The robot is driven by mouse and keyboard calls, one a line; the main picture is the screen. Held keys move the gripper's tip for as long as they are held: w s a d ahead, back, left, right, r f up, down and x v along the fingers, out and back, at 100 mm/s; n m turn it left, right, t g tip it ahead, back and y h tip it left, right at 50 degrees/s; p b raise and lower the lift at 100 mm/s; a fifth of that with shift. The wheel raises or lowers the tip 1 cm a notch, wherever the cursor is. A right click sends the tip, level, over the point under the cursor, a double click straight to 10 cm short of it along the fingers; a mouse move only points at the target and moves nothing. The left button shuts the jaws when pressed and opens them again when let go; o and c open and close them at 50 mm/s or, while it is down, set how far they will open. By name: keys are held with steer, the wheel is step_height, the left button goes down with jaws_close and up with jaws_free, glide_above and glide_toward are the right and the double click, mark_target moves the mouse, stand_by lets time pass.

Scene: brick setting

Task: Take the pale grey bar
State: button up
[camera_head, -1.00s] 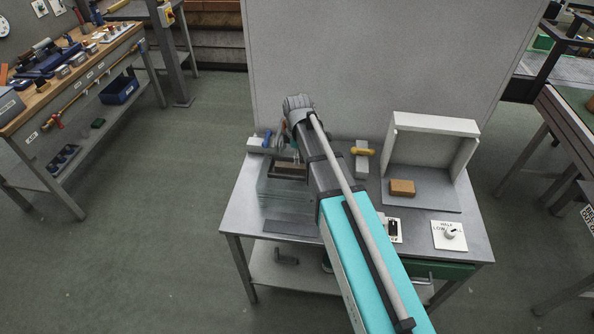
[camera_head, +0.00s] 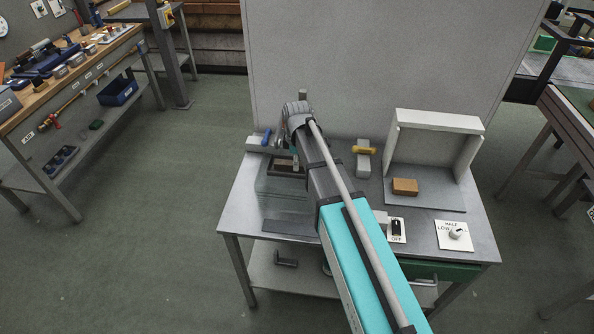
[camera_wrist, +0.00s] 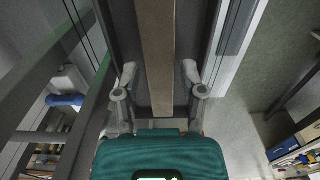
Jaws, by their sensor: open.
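In the wrist view a long, flat, beige-grey bar (camera_wrist: 157,45) runs down the middle of a dark recess. It looks like the pale bar of the task, but its colour under this light is uncertain. My gripper (camera_wrist: 159,74) is open, with one finger on each side of the bar. I cannot tell whether the fingers reach down to its level, and I see no contact. In the head view a brownish piece (camera_head: 284,164) shows in the glassy fixture (camera_head: 280,190) at the table's left. My arm hides most of the gripper and part of this fixture there.
A blue-handled clamp (camera_head: 264,138) and a yellow-handled clamp (camera_head: 363,155) stand at the table's (camera_head: 345,242) back. A white open frame (camera_head: 440,122) with an orange-brown block (camera_head: 405,186) stands right. Switch panels (camera_head: 397,229) (camera_head: 454,235) lie in front. A grey wall (camera_head: 380,60) stands close behind.

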steer(key=shift+f+b, duration=0.3)
steer(key=shift+f, duration=0.25)
jaws_close()
